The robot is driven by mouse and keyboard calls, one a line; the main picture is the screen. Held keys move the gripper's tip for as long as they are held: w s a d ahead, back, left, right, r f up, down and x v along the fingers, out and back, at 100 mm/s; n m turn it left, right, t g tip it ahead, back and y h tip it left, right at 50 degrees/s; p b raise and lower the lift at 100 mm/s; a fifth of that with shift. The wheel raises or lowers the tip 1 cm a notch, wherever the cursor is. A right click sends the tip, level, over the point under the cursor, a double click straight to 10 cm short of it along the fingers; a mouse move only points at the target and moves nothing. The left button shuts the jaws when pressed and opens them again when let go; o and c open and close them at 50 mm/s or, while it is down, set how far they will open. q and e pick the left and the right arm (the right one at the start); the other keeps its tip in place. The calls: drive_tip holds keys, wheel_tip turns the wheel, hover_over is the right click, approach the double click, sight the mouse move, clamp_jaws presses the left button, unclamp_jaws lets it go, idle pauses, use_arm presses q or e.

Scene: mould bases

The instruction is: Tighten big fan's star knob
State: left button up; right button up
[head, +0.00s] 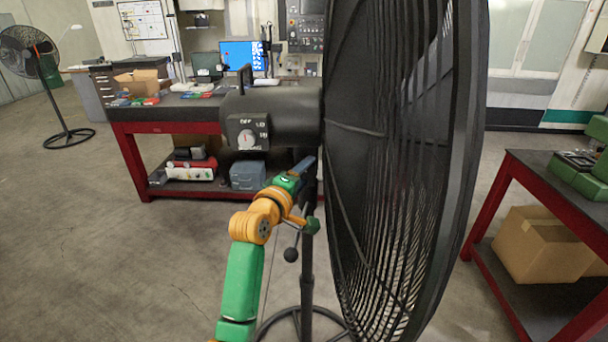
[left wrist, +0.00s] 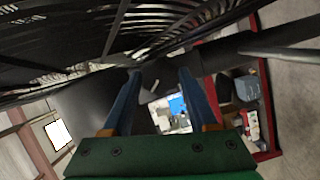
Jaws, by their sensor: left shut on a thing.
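The big fan (head: 395,130) stands close in front of me, with its black cage on the right and its motor housing (head: 270,115) with a dial on the left. My left gripper (head: 304,166) is at the neck just under the motor housing, beside the pole (head: 307,255). In the left wrist view its two blue fingers (left wrist: 160,74) stand apart, with dark fan parts at their tips. It is shut on the star knob, which is mostly hidden by the fingers. My right gripper is not in view.
A red-framed workbench (head: 130,150) stands behind the fan. Another red-framed table (head: 515,200) with a cardboard box (head: 540,245) below is at right. A second fan (head: 40,60) stands far left. Floor at left is clear.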

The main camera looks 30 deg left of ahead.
use_arm(q)
drive_tip(key=m+g, duration=0.1)
drive_tip(key=m, duration=0.1)
drive_tip(key=m+g+y, duration=0.1)
drive_tip(key=m, duration=0.1)
drive_tip(key=m+g, duration=0.1)
drive_tip(key=m, duration=0.1)
drive_tip(key=shift+d+r+y, duration=0.15)
drive_tip(key=shift+r+y, duration=0.1)
drive_tip(key=shift+y, duration=0.05)
drive_tip(key=shift+m, duration=0.4)
drive_tip(key=o, duration=1.4)
drive_tip(key=shift+a, duration=0.2)
